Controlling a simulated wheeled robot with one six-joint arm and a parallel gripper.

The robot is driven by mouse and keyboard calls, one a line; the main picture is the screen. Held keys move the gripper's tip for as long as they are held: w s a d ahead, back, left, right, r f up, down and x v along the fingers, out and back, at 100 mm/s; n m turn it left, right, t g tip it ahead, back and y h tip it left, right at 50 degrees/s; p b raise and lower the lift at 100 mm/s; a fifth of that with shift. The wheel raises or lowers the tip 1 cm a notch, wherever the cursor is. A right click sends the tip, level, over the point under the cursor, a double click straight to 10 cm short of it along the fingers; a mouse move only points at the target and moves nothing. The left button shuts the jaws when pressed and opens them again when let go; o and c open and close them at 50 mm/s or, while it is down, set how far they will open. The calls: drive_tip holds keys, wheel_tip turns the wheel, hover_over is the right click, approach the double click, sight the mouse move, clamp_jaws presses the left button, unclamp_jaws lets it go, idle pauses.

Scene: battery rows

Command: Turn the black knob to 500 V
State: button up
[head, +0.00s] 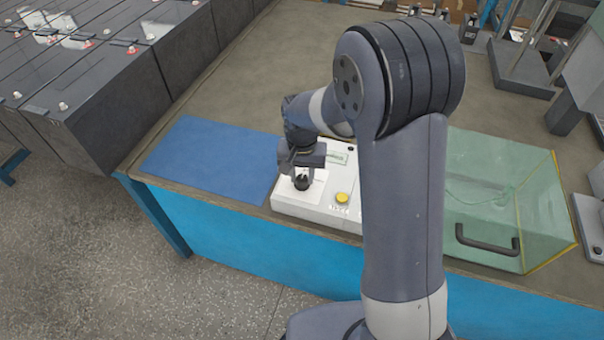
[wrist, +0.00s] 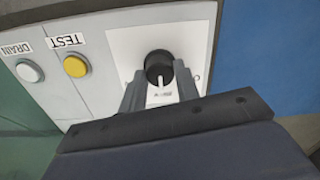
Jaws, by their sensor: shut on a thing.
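The black knob (wrist: 158,66) sits on a white square plate (wrist: 120,45) on a white tester box. In the wrist view my gripper (wrist: 160,84) has a finger on each side of the knob and is shut on it. A white pointer line shows on the knob, toward the bottom of the wrist view. The scale marks around the knob are too small or hidden to read. In the head view my gripper (head: 303,178) comes down from above onto the knob (head: 301,183) at the left end of the tester box (head: 287,202).
Beside the knob are a yellow TEST button (wrist: 75,66) and a white DRAIN button (wrist: 30,71). A blue mat (head: 205,155) lies left of the box. A clear green-tinted cover with a black handle (head: 487,243) stands at the right. My arm hides part of the box.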

sight(302, 178)
drive_tip(key=m, duration=0.6)
drive_tip(key=shift+m, duration=0.3)
drive_tip(key=m, duration=0.5)
drive_tip(key=shift+m, duration=0.4)
drive_tip(key=o, duration=1)
drive_tip(key=shift+c, duration=0.2)
wheel_tip(302, 178, up, 11)
drive_tip(key=shift+f, duration=0.1)
